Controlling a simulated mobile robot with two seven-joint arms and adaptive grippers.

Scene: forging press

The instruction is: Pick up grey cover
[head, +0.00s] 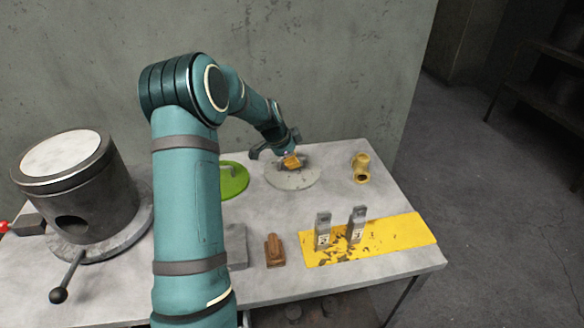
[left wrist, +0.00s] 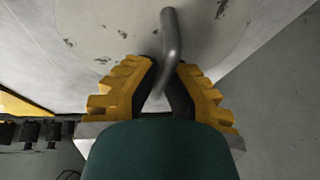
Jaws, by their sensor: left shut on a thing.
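The grey cover (head: 290,180) is a flat round disc with dark scuffs, at the back middle of the table. In the left wrist view the cover (left wrist: 110,25) fills the upper part, and its bent grey handle (left wrist: 170,35) stands up between the fingers. My left gripper (head: 291,162) is over the cover, with its yellow-padded fingers (left wrist: 162,85) shut on the handle. The arm comes in from the left. I cannot tell whether the cover is resting on the table or slightly raised. My right gripper is not in view.
A green disc (head: 232,179) lies left of the grey cover. A brass fitting (head: 361,168) stands to its right. In front are a yellow plate (head: 400,236) with two grey blocks and a brown piece (head: 274,250). A large dark cylinder (head: 80,190) with a lever stands at left.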

